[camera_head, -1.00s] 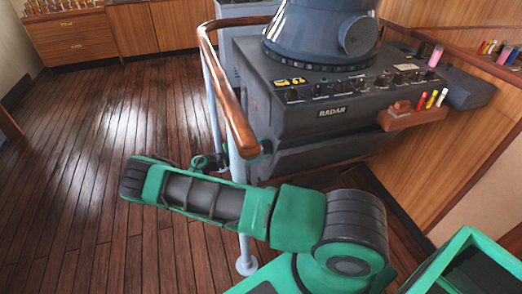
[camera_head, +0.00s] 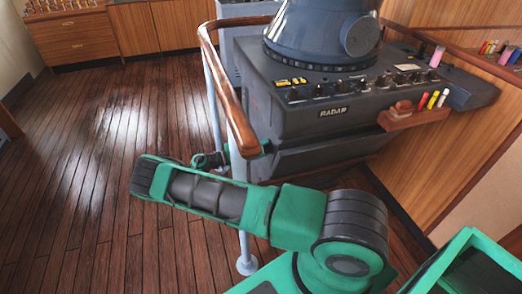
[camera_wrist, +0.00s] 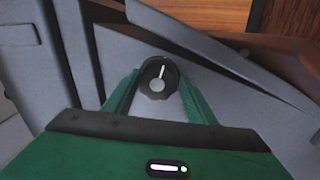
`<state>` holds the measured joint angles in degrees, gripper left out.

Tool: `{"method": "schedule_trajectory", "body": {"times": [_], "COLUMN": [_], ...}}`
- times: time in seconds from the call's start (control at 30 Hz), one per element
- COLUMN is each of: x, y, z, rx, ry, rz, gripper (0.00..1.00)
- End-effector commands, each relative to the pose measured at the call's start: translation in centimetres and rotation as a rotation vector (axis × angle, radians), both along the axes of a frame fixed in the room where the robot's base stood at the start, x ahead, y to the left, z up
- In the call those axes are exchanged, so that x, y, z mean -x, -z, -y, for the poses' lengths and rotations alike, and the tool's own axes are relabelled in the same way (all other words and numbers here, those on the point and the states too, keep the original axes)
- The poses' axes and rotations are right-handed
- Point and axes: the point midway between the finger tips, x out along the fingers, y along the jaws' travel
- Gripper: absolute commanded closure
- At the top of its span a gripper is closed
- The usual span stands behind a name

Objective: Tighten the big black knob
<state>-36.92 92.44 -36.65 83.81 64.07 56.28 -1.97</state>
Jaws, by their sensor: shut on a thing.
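In the wrist view the big black knob (camera_wrist: 157,76) is round and dark, with a white pointer line and a pale grey centre. It sits on a grey panel. My gripper (camera_wrist: 157,88) has one green finger on each side of the knob and is shut on it. The pointer line stands nearly upright in this view. In the head view only a small green part of my gripper end shows behind the handrail post, by the left side of the radar console (camera_head: 345,115). The knob is hidden there.
A wooden handrail (camera_head: 238,125) on a pale post stands close to my wrist, between it and the head camera. The console's front carries several small knobs. A small wooden holder (camera_head: 398,118) with coloured markers sticks out at its right. The wooden floor at left is open.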

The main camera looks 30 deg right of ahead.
Motion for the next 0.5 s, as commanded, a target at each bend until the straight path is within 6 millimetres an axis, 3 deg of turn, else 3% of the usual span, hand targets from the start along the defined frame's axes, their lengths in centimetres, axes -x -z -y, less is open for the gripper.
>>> {"method": "schedule_trajectory", "body": {"times": [0.5], "x": [-0.15], "y": [-0.21], "z": [-0.09], "rx": [0.138], "ry": [0.002], "rz": [0.476], "gripper": [0.72]}}
